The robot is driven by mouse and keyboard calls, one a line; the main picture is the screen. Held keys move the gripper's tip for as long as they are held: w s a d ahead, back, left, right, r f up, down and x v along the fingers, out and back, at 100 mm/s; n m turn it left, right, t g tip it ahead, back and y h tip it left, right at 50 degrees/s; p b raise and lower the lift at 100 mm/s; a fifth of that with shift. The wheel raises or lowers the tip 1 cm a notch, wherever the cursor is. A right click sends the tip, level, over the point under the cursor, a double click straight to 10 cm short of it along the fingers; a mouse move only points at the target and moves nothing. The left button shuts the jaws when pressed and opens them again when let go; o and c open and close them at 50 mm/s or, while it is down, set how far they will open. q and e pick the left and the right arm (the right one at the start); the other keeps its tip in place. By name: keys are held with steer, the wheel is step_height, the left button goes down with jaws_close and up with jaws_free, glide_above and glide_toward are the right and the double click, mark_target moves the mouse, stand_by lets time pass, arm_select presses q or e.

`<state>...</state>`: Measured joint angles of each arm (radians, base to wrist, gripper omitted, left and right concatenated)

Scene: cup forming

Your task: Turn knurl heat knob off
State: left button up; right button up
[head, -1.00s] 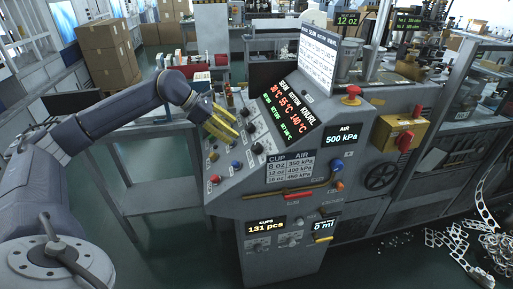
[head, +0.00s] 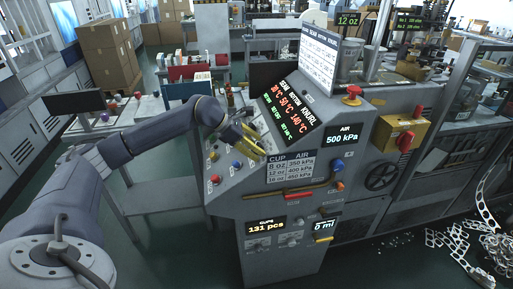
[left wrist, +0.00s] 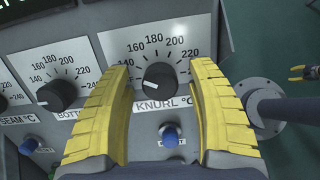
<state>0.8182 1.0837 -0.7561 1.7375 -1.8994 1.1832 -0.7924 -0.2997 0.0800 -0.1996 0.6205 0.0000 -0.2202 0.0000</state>
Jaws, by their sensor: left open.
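The knurl heat knob (left wrist: 159,77) is black and round, on a white dial plate (left wrist: 118,42) marked "KNURL °C". In the left wrist view it sits between the two yellow fingers of my left gripper (left wrist: 162,68), with a gap on each side. The gripper is open and empty. In the head view my left gripper (head: 257,145) is at the sloped control panel (head: 227,182), over its right part, and covers the knob. The knob's exact setting is hard to read.
A blue button (left wrist: 170,135) sits just below the knurl knob, between the fingers. The bottom heat knob (left wrist: 60,95) is to the left, close to the left finger. The temperature display (head: 292,108) stands above the panel. A red button (head: 352,91) is on top of the machine.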

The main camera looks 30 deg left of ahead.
arm_select(q)
steer(key=shift+o, duration=0.2)
jaws_close()
stand_by(0.3)
steer(key=shift+n, duration=0.3)
steer(key=shift+r+n+t+y, duration=0.15)
steer(key=shift+n+t+y, duration=0.2)
steer(key=shift+n, duration=2.25)
steer(key=shift+w, duration=0.1)
steer(key=c, duration=0.6)
jaws_free()
steer(key=o, duration=0.6)
steer(key=shift+c, duration=0.2)
